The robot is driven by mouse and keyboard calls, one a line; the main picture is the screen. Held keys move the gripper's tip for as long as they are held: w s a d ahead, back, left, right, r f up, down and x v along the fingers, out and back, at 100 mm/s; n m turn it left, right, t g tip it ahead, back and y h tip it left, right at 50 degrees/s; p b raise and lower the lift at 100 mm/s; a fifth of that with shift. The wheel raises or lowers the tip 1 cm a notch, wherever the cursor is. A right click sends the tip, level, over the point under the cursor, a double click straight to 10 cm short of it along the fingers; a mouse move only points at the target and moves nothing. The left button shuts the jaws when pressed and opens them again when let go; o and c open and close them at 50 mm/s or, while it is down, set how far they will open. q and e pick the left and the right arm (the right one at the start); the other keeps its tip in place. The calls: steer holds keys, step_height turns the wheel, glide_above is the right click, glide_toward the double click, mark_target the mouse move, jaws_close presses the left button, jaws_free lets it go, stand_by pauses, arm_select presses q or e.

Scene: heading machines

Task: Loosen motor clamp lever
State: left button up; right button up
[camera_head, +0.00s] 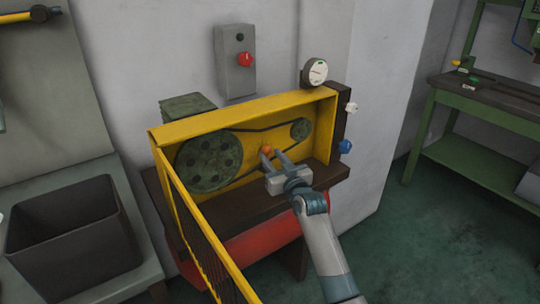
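A small orange knob (266,149), apparently the end of the motor clamp lever, shows inside the yellow belt housing (240,117), between the two pulleys. The rest of the lever is hidden or too small to make out. My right gripper (272,157) reaches into the housing from the lower right. Its two fingers are spread, with the knob at the tip of the left finger. I cannot tell whether they touch. My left gripper is not in view.
A large green pulley (208,161) and a small pulley (300,128) carry a dark belt. The yellow mesh guard (205,240) hangs open at the front left. A gauge (314,73) and blue knob (345,146) sit at the right. A dark bin (70,235) stands left.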

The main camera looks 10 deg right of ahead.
steer(key=shift+w+a, duration=0.15)
steer(key=shift+w, duration=0.65)
steer(key=shift+c, duration=0.5)
jaws_close()
